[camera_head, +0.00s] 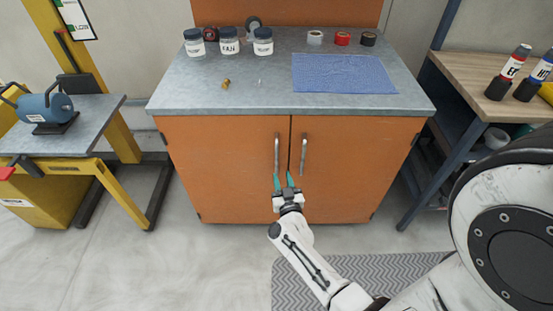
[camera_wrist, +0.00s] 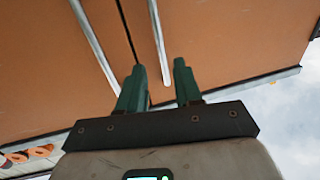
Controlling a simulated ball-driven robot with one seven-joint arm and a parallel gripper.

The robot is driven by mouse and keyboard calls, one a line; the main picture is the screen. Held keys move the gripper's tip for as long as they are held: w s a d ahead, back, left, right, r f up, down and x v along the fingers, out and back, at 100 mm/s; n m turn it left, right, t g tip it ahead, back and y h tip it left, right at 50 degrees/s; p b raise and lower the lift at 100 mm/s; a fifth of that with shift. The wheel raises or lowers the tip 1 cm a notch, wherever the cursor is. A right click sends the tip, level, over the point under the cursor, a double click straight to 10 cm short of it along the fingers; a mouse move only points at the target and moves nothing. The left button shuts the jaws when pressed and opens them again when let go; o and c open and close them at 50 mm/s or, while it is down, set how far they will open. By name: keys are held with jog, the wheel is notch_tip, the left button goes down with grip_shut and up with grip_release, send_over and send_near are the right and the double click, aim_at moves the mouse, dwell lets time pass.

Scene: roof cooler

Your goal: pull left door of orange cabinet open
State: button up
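The orange cabinet (camera_head: 228,195) stands straight ahead under a grey worktop. Its left door (camera_head: 220,150) and right door (camera_head: 350,150) both look shut, with a dark seam between them. The left handle (camera_head: 276,153) is an upright metal bar beside the seam; the right handle (camera_head: 304,155) mirrors it. My gripper (camera_head: 284,182) has teal fingers, apart and empty, near the left handle's lower end. In the wrist view, my gripper (camera_wrist: 159,85) shows a gap between its fingers. One handle bar (camera_wrist: 158,40) runs down toward that gap, another lies further left. I cannot tell whether they touch.
A side table (camera_head: 88,135) with a blue grinder (camera_head: 45,106) stands at left. A wooden bench (camera_head: 480,75) with bottles stands at right. Jars (camera_head: 228,41) and a blue mat (camera_head: 343,74) lie on the worktop. Floor before the left door is clear.

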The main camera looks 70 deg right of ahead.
aim_at(277, 160)
jog(key=b+x, duration=0.2)
jog(key=x, duration=0.8)
grip_shut()
dwell(0.4)
